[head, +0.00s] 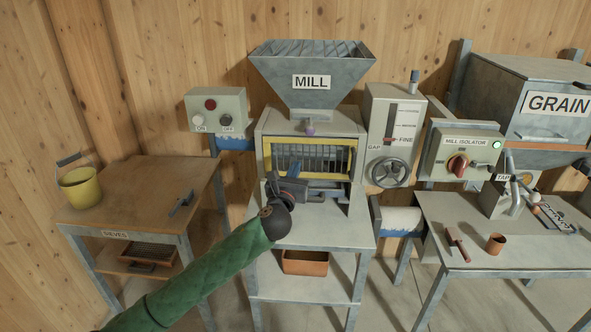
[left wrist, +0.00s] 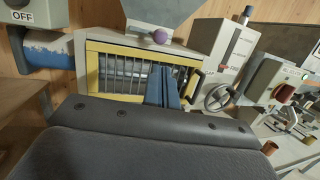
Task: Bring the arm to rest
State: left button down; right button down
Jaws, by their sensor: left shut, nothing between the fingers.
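My left arm in its green sleeve (head: 205,272) reaches in from the lower left of the head view. My left gripper (head: 293,170) is shut and empty in front of the mill (head: 310,122), over the lower edge of its yellow-framed barred guard (head: 352,160). In the left wrist view the blue fingers (left wrist: 163,86) lie together in front of the guard's bars (left wrist: 118,72). I cannot tell whether they touch the guard. My right gripper is in neither view.
The mill hopper (head: 312,78) rises above. A gap lever box with a handwheel (head: 389,172) and the mill isolator (head: 461,150) stand to the right. A yellow bucket (head: 80,188) is on the sieves table (head: 135,200) at left. A brown tray (head: 305,262) sits below the mill.

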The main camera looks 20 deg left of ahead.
pick_arm(q)
jog(key=s+f+n+g, duration=0.35)
jog(key=f+n, duration=0.25)
jog(key=f, duration=0.9)
jog(key=s+f+n+g, duration=0.3)
jog(key=s+f+n, duration=0.25)
jog(key=f, duration=0.95)
jog(key=s+f+n+g, duration=0.4)
jog(key=f+n, duration=0.2)
jog(key=f, duration=0.9)
jog(key=s+d+f+n+g, duration=0.2)
jog(key=s+f+n, duration=0.3)
jog(key=s+f, duration=0.5)
jog(key=s+d+f+n+g+h, duration=0.1)
jog(key=s+d+f+n+g, duration=0.2)
jog(key=s+f, duration=0.7)
jog(key=s+d+f+n+g+h, duration=0.1)
jog(key=s+d+f+n+g, duration=0.2)
jog(key=s+f+n, duration=0.4)
jog(key=s+f, duration=0.4)
jog(key=s, duration=0.6)
jog(key=shift+s+d, duration=0.3)
jog(key=shift+n, duration=0.25)
